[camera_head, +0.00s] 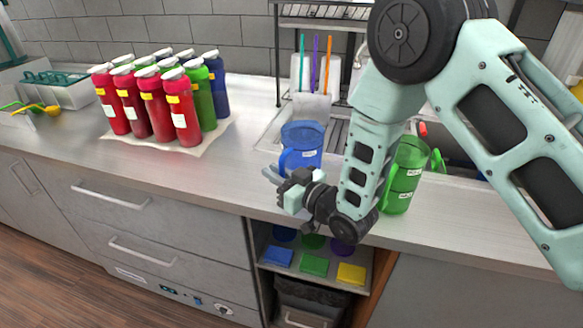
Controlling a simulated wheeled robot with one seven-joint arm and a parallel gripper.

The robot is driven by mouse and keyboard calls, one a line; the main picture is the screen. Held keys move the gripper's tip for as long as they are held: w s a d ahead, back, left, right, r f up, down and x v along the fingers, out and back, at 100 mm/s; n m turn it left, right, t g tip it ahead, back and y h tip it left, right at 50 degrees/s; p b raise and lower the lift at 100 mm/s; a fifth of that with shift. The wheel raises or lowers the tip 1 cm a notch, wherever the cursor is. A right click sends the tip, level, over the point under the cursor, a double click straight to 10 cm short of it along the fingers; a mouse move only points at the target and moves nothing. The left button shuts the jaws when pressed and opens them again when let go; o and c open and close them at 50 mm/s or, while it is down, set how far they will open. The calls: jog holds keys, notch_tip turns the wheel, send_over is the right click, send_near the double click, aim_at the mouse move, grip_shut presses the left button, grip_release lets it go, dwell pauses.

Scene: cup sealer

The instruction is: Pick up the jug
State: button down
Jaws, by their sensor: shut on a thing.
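A translucent blue jug (304,139) with a white label stands upright at the counter's front, beside the sink, its handle towards the left. My gripper (279,174) is at the handle's lower part, in front of the jug, and is shut on the jug. The exact contact is small and partly hidden by the gripper's own body. The jug looks level; I cannot tell whether its base touches the counter. A green jug (404,178) with labels stands right of my forearm, partly hidden by it.
Several red, green and blue bottles (160,104) stand on a mat at the left. A holder (312,104) with coloured sticks is behind the blue jug, near a rack (330,12). The counter between bottles and jug is clear.

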aim_at(280, 167)
jog(key=shift+r, duration=0.15)
jog(key=shift+r+b, duration=0.55)
jog(key=shift+r, duration=0.25)
jog(key=shift+s+a+r+b, duration=0.2)
jog(key=shift+s+r+b, duration=0.15)
jog(key=shift+r+b, duration=0.25)
jog(key=s+a+b, duration=0.2)
jog(key=s+a, duration=0.1)
jog(key=s, duration=0.5)
jog(key=s+a+b, duration=0.2)
jog(key=s, duration=0.6)
jog(key=shift+s+a+r+b, duration=0.2)
jog(key=shift+a+b, duration=0.1)
jog(key=shift+a, duration=0.1)
jog(key=shift+w, duration=0.1)
